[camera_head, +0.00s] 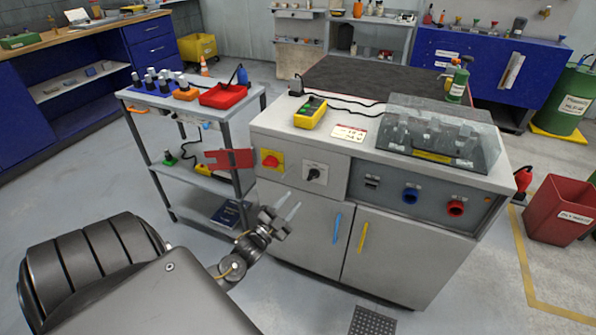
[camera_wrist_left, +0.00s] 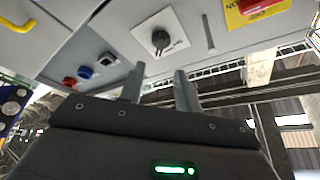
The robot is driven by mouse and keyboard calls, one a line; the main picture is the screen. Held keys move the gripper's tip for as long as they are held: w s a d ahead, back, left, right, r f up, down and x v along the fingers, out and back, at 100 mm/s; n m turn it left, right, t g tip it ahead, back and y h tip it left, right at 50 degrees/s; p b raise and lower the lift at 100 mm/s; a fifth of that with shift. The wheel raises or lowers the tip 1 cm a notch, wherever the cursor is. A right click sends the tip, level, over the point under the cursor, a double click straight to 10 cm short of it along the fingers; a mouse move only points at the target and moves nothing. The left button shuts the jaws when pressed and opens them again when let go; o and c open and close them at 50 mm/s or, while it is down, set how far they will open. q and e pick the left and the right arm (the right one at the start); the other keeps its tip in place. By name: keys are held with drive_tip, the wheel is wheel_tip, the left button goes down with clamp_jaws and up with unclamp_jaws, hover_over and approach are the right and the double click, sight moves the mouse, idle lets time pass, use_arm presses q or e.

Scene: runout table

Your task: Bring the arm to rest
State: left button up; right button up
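My left gripper (camera_head: 283,212) is in front of the left door of the grey cabinet (camera_head: 305,230), below the black rotary switch (camera_head: 315,174). Its two fingers are apart with nothing between them. In the left wrist view the fingers (camera_wrist_left: 160,88) also stand apart and empty, with the rotary switch (camera_wrist_left: 160,40) beyond them. A gap shows between the fingers and the cabinet front. My right gripper is in neither view.
A grey trolley (camera_head: 190,190) stands left of the cabinet. A red bin (camera_head: 560,210) stands at the right. The floor in front is mostly clear.

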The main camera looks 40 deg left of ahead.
use_arm(q)
drive_tip(key=shift+s+f, duration=0.1)
drive_tip(key=shift+s, duration=0.35)
